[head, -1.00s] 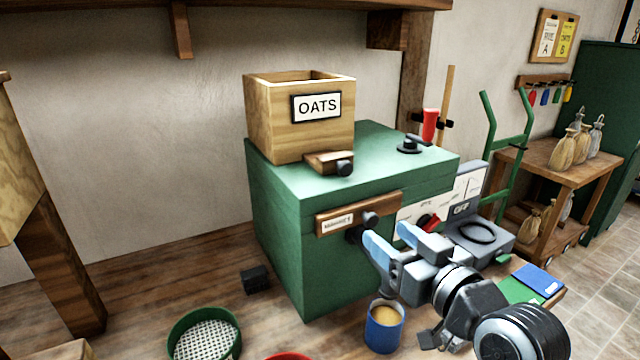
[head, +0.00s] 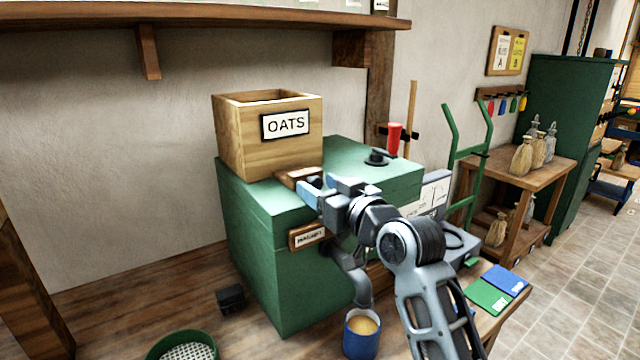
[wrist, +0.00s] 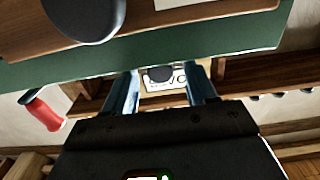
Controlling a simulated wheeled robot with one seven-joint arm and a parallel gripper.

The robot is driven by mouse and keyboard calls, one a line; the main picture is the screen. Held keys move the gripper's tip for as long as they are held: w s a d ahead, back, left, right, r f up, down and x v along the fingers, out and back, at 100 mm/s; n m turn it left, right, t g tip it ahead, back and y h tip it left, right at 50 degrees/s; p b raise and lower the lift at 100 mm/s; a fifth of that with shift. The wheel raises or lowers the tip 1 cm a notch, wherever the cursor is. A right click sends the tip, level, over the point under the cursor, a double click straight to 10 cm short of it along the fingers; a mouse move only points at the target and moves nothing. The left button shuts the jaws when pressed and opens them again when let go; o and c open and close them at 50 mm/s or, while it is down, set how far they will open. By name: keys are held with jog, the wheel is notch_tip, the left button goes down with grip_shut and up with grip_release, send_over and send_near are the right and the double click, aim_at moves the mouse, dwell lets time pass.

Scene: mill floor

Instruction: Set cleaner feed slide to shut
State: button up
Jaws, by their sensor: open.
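The cleaner is a green cabinet (head: 262,225) with a wooden OATS hopper (head: 240,140) on top. The feed slide, a small wooden piece (head: 292,174) with a dark round knob, sticks out at the hopper's foot. My gripper (head: 317,184) is open at the slide, its blue fingers partly covering the knob. In the wrist view, the knob (wrist: 160,74) shows between the two fingers (wrist: 165,78), with the OATS label behind it. I cannot tell whether the fingers touch the knob.
A wooden MAGNET drawer front (head: 306,237) lies below my gripper; a large dark knob (wrist: 85,12) is close in the wrist view. A blue pail (head: 361,336) stands below my arm.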

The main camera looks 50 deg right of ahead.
jog(key=shift+w+d, duration=0.1)
jog(key=shift+w, duration=0.2)
grip_shut()
dwell(0.4)
